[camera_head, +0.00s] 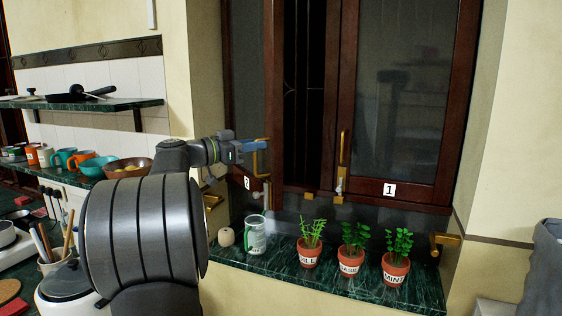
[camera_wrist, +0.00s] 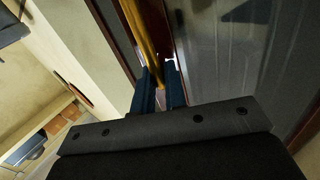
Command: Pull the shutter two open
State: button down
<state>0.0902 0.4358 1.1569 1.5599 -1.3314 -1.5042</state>
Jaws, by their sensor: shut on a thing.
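Shutter two, a dark red-brown framed glass panel (camera_head: 247,70) with a "2" label (camera_head: 247,183), stands partly open at the left of the window in the head view. A dark gap lies between it and shutter one. My gripper (camera_head: 258,145) is at its inner edge, shut on its brass handle (camera_head: 262,162). In the wrist view, the handle (camera_wrist: 139,42) runs down between the two dark fingers of my gripper (camera_wrist: 160,90). The fingers hide its gripped part.
Shutter one (camera_head: 410,100), labelled "1", looks closed on the right. On the green marble sill (camera_head: 325,285) stand a mug (camera_head: 256,238) and three potted herbs: dill (camera_head: 308,254), basil (camera_head: 349,262) and mint (camera_head: 395,270). A wall shelf (camera_head: 90,104) is at left.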

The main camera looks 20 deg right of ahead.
jog(key=c, duration=2.2)
grip_release()
jog(key=shift+m, duration=0.3)
jog(key=s+a+r, duration=0.1)
jog(key=a, duration=0.1)
jog(key=s+a+r, duration=0.1)
jog(key=r, duration=0.1)
jog(key=shift+a, duration=0.4)
jog(key=shift+s+d+r+m+t, duration=0.1)
jog(key=shift+s+r+m+t, duration=0.2)
jog(key=shift+s, duration=0.35)
jog(key=shift+s+d+r+m+t, duration=0.1)
jog(key=shift+s+r+m, duration=0.15)
jog(key=shift+s+m, duration=0.25)
jog(key=s+d+f+m, duration=0.2)
jog(key=d+f, duration=0.1)
jog(key=d, duration=0.6)
jog(key=s+d+f+m, duration=0.2)
jog(key=d, duration=0.7)
jog(key=n+t+y, duration=0.7)
jog(key=t+y, duration=0.7)
jog(key=y, duration=0.7)
send_near(281, 164)
jog(key=w, duration=1)
jog(key=shift+w+a, duration=0.25)
jog(key=shift+a, duration=0.15)
jog(key=shift+s+a+f+h, duration=0.1)
jog(key=shift+a+h, duration=0.2)
jog(key=shift+a, duration=0.15)
